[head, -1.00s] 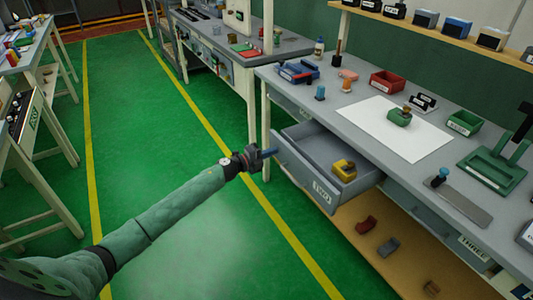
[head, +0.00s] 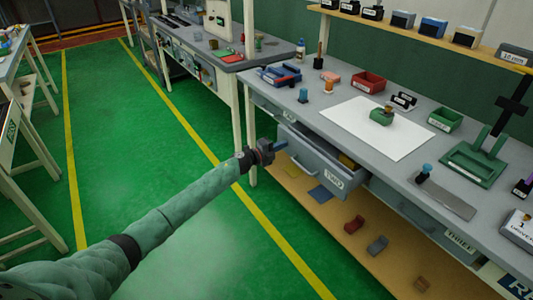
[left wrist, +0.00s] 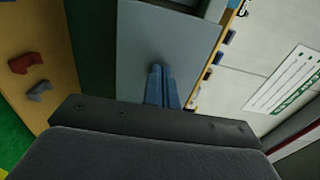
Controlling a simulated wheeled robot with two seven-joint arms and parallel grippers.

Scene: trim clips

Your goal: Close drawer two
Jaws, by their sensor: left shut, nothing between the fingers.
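Drawer two (head: 312,164), a grey drawer labelled TWO, stands partly open under the bench top. A strip of its inside shows, with part of a yellow thing (head: 347,161) in it. My left gripper (head: 280,146) is shut and empty, its blue fingertips at the left part of the drawer front. In the left wrist view the shut fingers (left wrist: 162,75) point at a flat grey panel (left wrist: 170,30), which looks like the drawer front; I cannot tell for certain whether they touch. My right gripper is out of view.
The grey bench top (head: 300,112) holds a white sheet (head: 365,132), a red bin (head: 367,82) and green bins. Drawer three (head: 440,228) is beside drawer two. A lower wooden shelf (head: 300,205) holds small parts. Green floor (head: 130,150) is clear at left.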

